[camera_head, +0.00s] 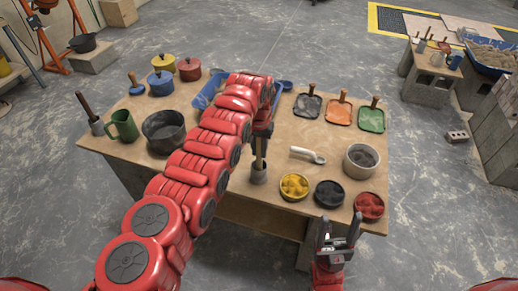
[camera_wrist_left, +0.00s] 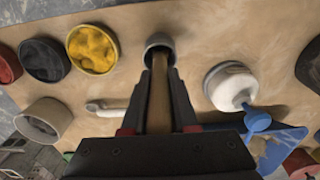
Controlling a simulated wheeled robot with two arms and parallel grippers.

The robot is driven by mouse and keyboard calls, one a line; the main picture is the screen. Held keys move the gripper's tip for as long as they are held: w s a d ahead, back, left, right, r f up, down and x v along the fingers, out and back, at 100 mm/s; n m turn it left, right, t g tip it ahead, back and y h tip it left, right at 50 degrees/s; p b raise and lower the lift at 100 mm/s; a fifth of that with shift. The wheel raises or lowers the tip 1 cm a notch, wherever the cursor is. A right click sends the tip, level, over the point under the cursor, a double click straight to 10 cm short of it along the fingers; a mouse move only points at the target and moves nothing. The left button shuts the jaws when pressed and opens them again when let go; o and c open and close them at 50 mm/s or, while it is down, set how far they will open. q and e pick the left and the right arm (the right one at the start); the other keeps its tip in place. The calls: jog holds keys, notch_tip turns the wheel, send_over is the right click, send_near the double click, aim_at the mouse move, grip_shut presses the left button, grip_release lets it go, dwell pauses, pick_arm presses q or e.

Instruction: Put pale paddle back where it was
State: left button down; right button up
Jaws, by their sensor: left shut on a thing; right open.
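The pale paddle is a light wooden stick (camera_head: 260,149) standing upright at the front middle of the table, its lower end inside a small grey cup (camera_head: 258,174). In the left wrist view the stick (camera_wrist_left: 159,95) runs between my fingers to the cup (camera_wrist_left: 160,41). My left gripper (camera_wrist_left: 158,82) is shut on the paddle. In the head view my red left arm hides part of the table behind it. My right gripper (camera_head: 339,228) is open and empty, off the table's front edge.
Yellow (camera_head: 294,186), black (camera_head: 328,193) and red (camera_head: 369,206) bowls stand to the right. A white ladle (camera_head: 304,153) and pale pot (camera_head: 361,160) lie behind them. A white lidded pot (camera_wrist_left: 228,83) is close to the cup. Another stick in a grey cup (camera_head: 97,127) stands far left.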

pick_arm(q)
jog(key=shift+f, duration=0.25)
jog(key=c, duration=0.7)
grip_release()
jog(key=shift+r, duration=0.1)
jog(key=shift+r, duration=0.1)
notch_tip(320, 180, up, 7)
jog(key=b, duration=0.3)
jog(key=shift+r, duration=0.15)
notch_tip(320, 180, up, 4)
jog(key=shift+d+f, duration=0.1)
jog(key=shift+f, duration=0.05)
jog(key=shift+r, duration=0.55)
